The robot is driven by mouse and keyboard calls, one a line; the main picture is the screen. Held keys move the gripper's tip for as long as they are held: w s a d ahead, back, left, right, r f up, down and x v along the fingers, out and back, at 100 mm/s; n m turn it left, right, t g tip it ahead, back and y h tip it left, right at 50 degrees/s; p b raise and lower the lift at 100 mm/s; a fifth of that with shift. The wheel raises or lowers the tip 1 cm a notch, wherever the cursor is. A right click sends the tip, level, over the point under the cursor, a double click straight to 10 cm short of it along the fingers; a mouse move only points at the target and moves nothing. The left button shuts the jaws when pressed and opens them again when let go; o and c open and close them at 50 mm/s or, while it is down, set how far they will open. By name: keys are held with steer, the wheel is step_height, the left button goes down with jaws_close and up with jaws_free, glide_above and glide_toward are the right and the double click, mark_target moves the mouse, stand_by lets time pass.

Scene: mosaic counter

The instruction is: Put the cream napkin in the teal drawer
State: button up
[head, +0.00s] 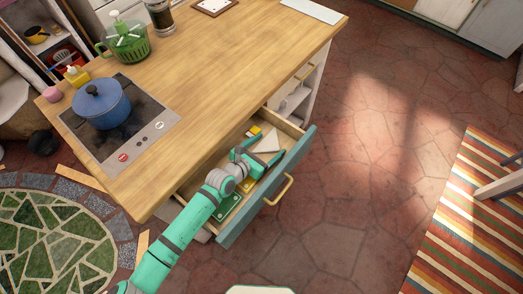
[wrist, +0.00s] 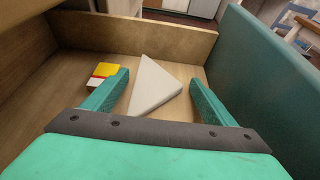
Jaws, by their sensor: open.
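The teal drawer (head: 252,204) is pulled open from the wooden counter, and its teal front also shows on the right of the wrist view (wrist: 262,85). The cream napkin (wrist: 154,85), a folded triangle, lies on the drawer floor; in the head view it shows near the drawer's far end (head: 268,142). My gripper (wrist: 160,78) is open inside the drawer. Its teal fingers stand apart on either side of the napkin's near part, and I see no contact. My arm hides part of the drawer in the head view.
A yellow, white and red box (wrist: 104,73) lies in the drawer beside the left finger. A green item (head: 228,207) lies toward the drawer's near end. A blue pot (head: 101,104) stands on the hob (head: 150,132). The counter's middle (head: 215,75) is clear.

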steer(key=v, duration=1.2)
steer(key=shift+w, duration=0.1)
